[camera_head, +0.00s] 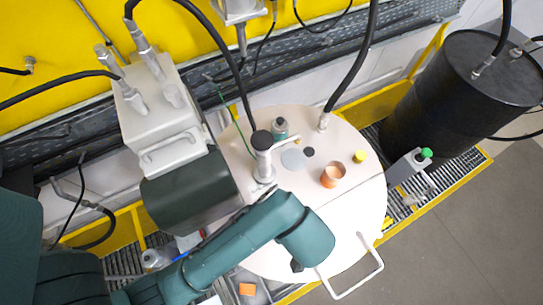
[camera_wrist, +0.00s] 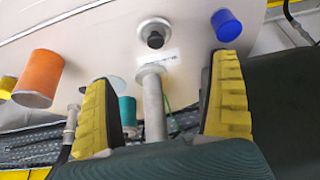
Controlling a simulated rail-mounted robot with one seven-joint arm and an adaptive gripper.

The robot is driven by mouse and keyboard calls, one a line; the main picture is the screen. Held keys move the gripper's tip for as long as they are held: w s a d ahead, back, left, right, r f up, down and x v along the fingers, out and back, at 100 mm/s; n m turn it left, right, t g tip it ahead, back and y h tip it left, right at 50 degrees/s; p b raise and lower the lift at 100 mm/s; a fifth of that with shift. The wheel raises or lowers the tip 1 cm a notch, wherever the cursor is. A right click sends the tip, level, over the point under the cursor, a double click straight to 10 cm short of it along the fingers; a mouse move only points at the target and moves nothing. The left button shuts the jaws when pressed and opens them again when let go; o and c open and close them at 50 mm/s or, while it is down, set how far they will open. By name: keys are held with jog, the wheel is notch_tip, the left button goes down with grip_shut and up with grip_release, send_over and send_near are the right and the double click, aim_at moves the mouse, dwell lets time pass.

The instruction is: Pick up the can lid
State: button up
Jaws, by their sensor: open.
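A flat grey disc (camera_head: 293,159), which looks like the can lid, lies on the round white drum top (camera_head: 355,210). In the wrist view the grey disc (camera_wrist: 112,82) shows partly behind the left finger. A teal can (camera_head: 280,130) stands just beyond it, and an orange can (camera_head: 330,178) stands to its right. The orange can (camera_wrist: 38,78) is left of my fingers in the wrist view. My gripper (camera_wrist: 165,68) is open and empty, with a metal post (camera_wrist: 153,105) visible between its yellow fingers. In the head view my arm hides most of the gripper.
A small black disc (camera_head: 309,152) and a yellow piece (camera_head: 360,156) lie nearby. A blue cylinder (camera_wrist: 227,25) shows near the right finger. A motor housing (camera_head: 188,190) stands left; a black drum (camera_head: 450,95) is right.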

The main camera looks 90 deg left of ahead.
jog(key=b+x, duration=0.5)
jog(key=x, duration=0.4)
jog(key=shift+w+f, duration=0.15)
jog(key=x, duration=0.4)
jog(key=shift+w+a, duration=0.1)
jog(key=shift+a, duration=0.15)
jog(key=c, duration=0.9)
